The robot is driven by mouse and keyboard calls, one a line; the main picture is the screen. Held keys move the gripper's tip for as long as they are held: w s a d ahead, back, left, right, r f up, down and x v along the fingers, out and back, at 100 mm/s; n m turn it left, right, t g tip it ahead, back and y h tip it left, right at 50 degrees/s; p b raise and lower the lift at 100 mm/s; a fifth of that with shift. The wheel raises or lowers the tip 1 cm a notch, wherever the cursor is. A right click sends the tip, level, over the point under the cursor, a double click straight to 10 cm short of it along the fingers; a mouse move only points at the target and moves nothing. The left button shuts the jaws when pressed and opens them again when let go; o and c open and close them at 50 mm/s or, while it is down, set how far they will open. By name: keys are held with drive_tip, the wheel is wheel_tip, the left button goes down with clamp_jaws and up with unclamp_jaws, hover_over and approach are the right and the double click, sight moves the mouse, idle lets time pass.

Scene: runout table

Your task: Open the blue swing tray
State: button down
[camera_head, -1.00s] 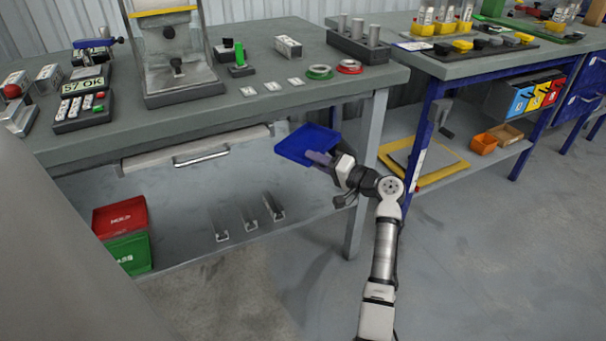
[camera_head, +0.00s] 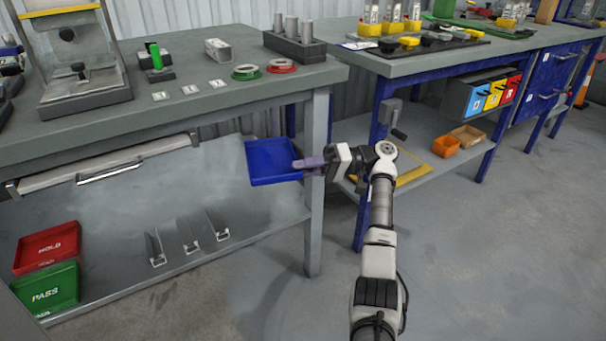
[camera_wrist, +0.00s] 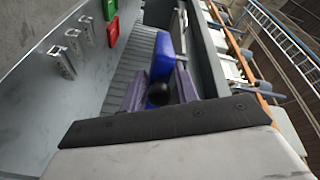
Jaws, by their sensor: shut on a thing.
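The blue swing tray (camera_head: 262,172) hangs under the front edge of the left table, next to its right front leg, and sticks out from below the tabletop. In the wrist view the tray (camera_wrist: 164,50) runs away from my gripper, with a black round knob (camera_wrist: 158,94) at its near end. My gripper (camera_head: 300,163) reaches the tray's right side from the right. In the wrist view its two purple fingers (camera_wrist: 160,86) stand on either side of the knob, shut on it. The tray's mounting is hidden.
The table leg (camera_head: 317,185) stands close behind my gripper. A closed drawer with a bar handle (camera_head: 110,172) is left of the tray. Red HOLD (camera_head: 47,247) and green PASS (camera_head: 45,288) bins sit on the lower shelf. The floor on the right is clear.

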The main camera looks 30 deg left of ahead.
drive_tip(key=shift+w+d+n+g, duration=0.15)
drive_tip(key=shift+w+n+g, duration=0.15)
drive_tip(key=shift+w+n, duration=0.1)
drive_tip(key=c, duration=1.3)
unclamp_jaws()
drive_tip(key=shift+h, duration=0.3)
drive_tip(key=shift+o, duration=0.2)
drive_tip(key=shift+d, duration=0.1)
